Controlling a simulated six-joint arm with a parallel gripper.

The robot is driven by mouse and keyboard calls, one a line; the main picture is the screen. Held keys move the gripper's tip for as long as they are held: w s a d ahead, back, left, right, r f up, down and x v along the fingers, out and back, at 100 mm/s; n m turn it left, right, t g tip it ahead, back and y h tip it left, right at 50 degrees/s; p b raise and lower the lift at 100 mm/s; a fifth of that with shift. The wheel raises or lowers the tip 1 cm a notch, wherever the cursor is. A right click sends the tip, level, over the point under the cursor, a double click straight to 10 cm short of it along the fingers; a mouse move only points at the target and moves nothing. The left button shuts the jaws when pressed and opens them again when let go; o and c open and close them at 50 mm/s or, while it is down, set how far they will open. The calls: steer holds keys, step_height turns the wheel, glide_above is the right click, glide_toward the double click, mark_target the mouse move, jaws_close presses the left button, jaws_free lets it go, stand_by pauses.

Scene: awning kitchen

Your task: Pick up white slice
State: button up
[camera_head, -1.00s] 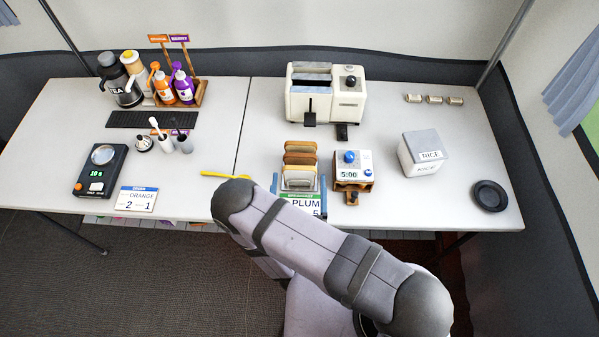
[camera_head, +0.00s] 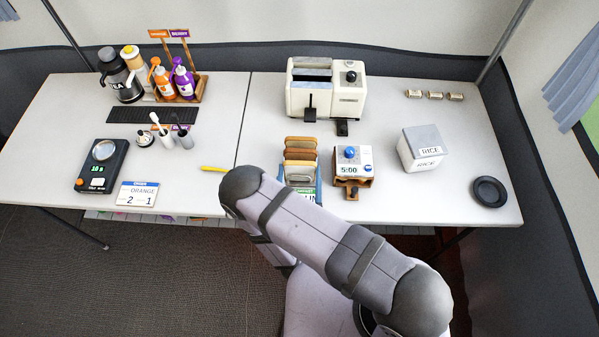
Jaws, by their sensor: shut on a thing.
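Several bread slices stand upright in a row in a rack near the front edge of the right table, browner at the back and paler at the front. The pale, whitish slice (camera_head: 298,177) is the front one, partly overlapped by others. The contact is small, and my arm hides much of the gripper.
A cream toaster (camera_head: 325,92) is behind the slices. A rice box (camera_head: 421,148) and black round dish (camera_head: 489,191) are further right.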

step_height(320, 180, up, 10)
steer(key=p, duration=0.8)
